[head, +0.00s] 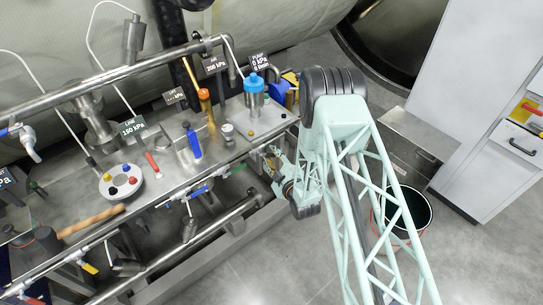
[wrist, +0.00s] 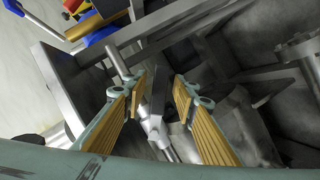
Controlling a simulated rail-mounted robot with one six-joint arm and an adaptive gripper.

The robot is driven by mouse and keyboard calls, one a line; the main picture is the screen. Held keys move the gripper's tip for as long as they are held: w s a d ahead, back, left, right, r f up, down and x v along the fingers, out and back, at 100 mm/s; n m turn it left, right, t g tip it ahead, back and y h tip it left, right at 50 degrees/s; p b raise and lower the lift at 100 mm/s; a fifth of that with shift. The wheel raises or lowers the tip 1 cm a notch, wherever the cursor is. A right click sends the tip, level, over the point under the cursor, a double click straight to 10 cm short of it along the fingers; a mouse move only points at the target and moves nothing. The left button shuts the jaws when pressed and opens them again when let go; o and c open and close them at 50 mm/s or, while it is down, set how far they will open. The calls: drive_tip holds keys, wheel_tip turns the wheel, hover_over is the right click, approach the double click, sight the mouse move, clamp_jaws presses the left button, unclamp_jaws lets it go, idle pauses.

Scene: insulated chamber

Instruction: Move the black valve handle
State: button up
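My gripper (head: 272,166) is at the front edge of the steel bench in the head view. In the wrist view, its two wood-coloured finger pads (wrist: 160,84) stand apart, one on each side of a small metal valve (wrist: 157,128) on a thin pipe. A dark, flat lever, which looks like the black valve handle (wrist: 179,88), rises from this valve between the fingers, closer to the right one. I see a gap to the left finger; contact on the right is unclear. In the head view I cannot make out the handle behind my gripper.
The bench (head: 225,160) holds a blue-capped fitting (head: 254,82), a blue lever (head: 193,141) and a red lever (head: 152,164). A lower pipe (head: 225,217) runs below its front edge. A bucket (head: 412,212) stands on the floor at right. A frame bar (wrist: 62,88) borders the wrist view.

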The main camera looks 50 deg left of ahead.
drive_tip(key=shift+d, duration=0.1)
drive_tip(key=v, duration=1.1)
drive_tip(key=shift+s+d+r, duration=0.15)
drive_tip(key=shift+s+d, duration=0.05)
drive_tip(key=shift+d, duration=0.15)
drive_tip(key=shift+c, duration=0.4)
